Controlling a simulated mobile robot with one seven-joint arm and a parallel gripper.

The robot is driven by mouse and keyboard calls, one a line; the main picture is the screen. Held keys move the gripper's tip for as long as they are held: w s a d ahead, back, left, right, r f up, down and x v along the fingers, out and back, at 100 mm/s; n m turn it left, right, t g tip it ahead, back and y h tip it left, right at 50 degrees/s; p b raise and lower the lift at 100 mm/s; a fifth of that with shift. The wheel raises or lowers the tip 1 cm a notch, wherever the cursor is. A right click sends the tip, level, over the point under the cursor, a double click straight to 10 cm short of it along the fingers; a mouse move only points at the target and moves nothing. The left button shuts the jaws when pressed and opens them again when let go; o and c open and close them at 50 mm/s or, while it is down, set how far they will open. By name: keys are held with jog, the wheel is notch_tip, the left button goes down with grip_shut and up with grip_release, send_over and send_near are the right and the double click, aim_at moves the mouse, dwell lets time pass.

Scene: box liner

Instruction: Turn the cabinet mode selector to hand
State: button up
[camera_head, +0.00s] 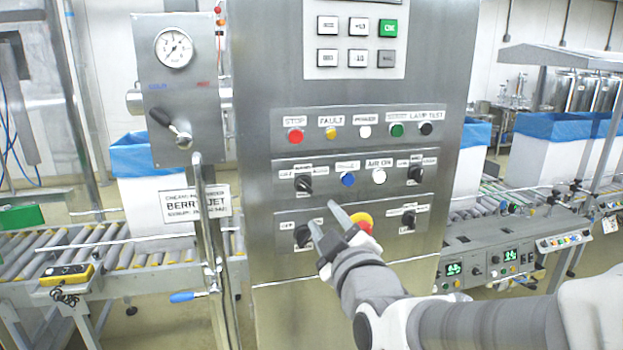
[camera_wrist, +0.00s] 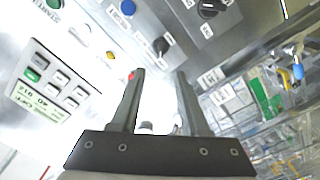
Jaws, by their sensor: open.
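The steel cabinet (camera_head: 262,130) carries several black selector knobs: upper left (camera_head: 304,184), upper right (camera_head: 415,174), lower left (camera_head: 303,235) and lower right (camera_head: 408,220). Their labels are too small to read, so I cannot tell which is the mode selector or where it points. My gripper (camera_head: 323,216) is open and empty in front of the lower panel, its fingertips near the lower left knob. In the wrist view my gripper (camera_wrist: 160,72) shows both fingers apart, with a black knob (camera_wrist: 160,46) beyond the fingertips. I see no contact with it.
A red and yellow emergency stop (camera_head: 362,221) sits just right of my fingers. A blue button (camera_head: 348,179) and a white one (camera_head: 379,176) are above.

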aim_at(305, 188)
jog(key=p+x, duration=0.4)
jog(key=x, duration=0.8)
jog(key=shift+w+a+f, duration=0.1)
jog(key=shift+w+a, duration=0.05)
jog(key=shift+w, duration=0.2)
grip_shut()
